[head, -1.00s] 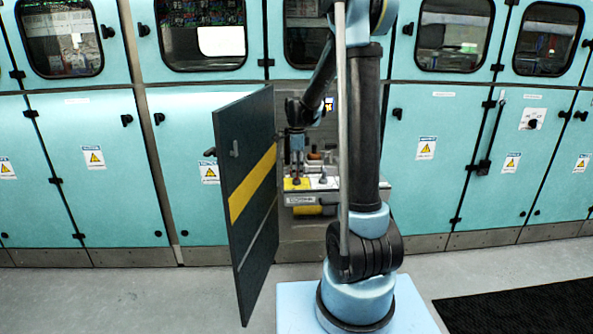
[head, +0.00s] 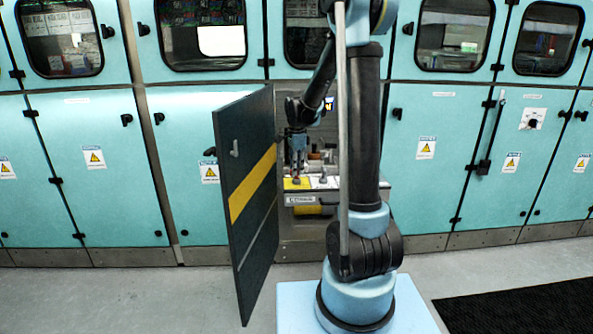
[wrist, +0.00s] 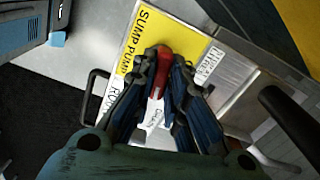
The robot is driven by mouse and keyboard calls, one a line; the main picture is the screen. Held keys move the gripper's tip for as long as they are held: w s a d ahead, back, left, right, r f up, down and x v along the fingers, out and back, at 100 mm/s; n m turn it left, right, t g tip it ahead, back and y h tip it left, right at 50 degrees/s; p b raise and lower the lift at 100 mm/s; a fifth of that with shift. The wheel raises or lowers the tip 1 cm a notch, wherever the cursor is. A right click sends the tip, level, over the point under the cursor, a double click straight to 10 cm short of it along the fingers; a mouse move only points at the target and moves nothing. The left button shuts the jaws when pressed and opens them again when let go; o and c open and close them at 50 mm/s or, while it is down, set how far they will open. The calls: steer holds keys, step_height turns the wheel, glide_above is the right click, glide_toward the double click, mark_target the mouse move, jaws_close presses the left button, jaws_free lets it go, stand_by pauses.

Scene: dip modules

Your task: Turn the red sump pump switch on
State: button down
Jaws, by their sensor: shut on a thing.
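The red sump pump switch (wrist: 160,72) shows in the wrist view, beside a yellow label (wrist: 148,34) reading SUMP PUMP. My gripper (wrist: 163,58) has its two dark fingers closed in on the switch, one on each side, and is shut on it. In the head view my gripper (head: 297,174) points down at the yellow label area on the module's top panel. The switch is too small there to see its position clearly, and the fingers partly cover it.
The dark open door (head: 240,190) with a yellow stripe stands just left of my arm. Teal cabinets (head: 425,170) line the wall. Floor on the left is clear.

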steer(key=n, duration=0.4)
steer(key=shift+n, duration=0.3)
steer(key=n, duration=0.3)
steer(key=shift+n, duration=0.4)
steer(key=n, duration=0.3)
steer(key=shift+n, duration=2)
steer(key=c, duration=1.6)
jaws_free()
